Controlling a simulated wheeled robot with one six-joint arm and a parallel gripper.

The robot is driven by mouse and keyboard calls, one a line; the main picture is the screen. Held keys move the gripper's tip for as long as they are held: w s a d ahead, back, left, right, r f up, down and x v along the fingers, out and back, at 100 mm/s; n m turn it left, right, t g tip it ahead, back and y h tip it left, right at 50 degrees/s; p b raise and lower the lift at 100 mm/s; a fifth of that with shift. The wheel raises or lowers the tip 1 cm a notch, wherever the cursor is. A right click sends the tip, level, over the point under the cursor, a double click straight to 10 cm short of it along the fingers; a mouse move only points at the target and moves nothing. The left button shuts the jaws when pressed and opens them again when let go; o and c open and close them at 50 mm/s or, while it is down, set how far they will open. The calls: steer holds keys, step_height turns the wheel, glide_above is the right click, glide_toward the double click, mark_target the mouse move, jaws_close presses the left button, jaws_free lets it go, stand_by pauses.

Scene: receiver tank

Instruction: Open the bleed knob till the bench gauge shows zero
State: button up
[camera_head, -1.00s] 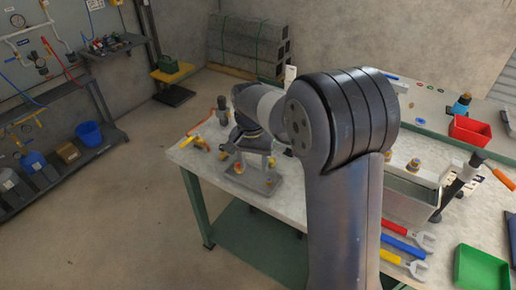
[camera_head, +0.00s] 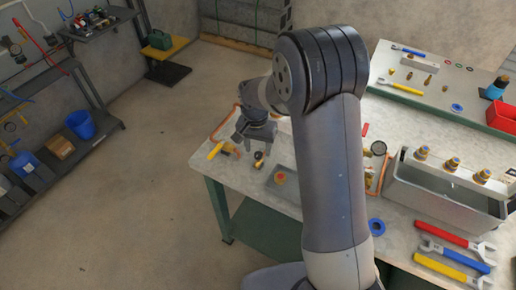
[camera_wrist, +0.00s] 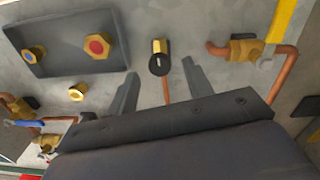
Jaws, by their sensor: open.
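A black-topped brass knob (camera_wrist: 158,62), which looks like the bleed knob, stands on the bench with a copper pipe running from it. It also shows in the head view (camera_head: 259,156). My gripper (camera_wrist: 161,68) is open in the wrist view, its two fingers on either side of the knob's image. I cannot tell whether they are level with it; no contact shows. In the head view my gripper (camera_head: 250,141) is over the bench's left end. A round gauge (camera_head: 378,148) stands right of my arm, its reading too small to make out.
A grey plate (camera_wrist: 65,58) with blue-centred and red-centred brass fittings lies beside the knob. A brass valve with a yellow handle (camera_wrist: 284,20) stands to the right. A blue-handled valve (camera_wrist: 24,123) is at the left. Wrenches (camera_head: 455,247) and a grey trough (camera_head: 440,200) occupy the bench's right.

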steer(key=shift+f, duration=0.95)
steer(key=c, duration=1)
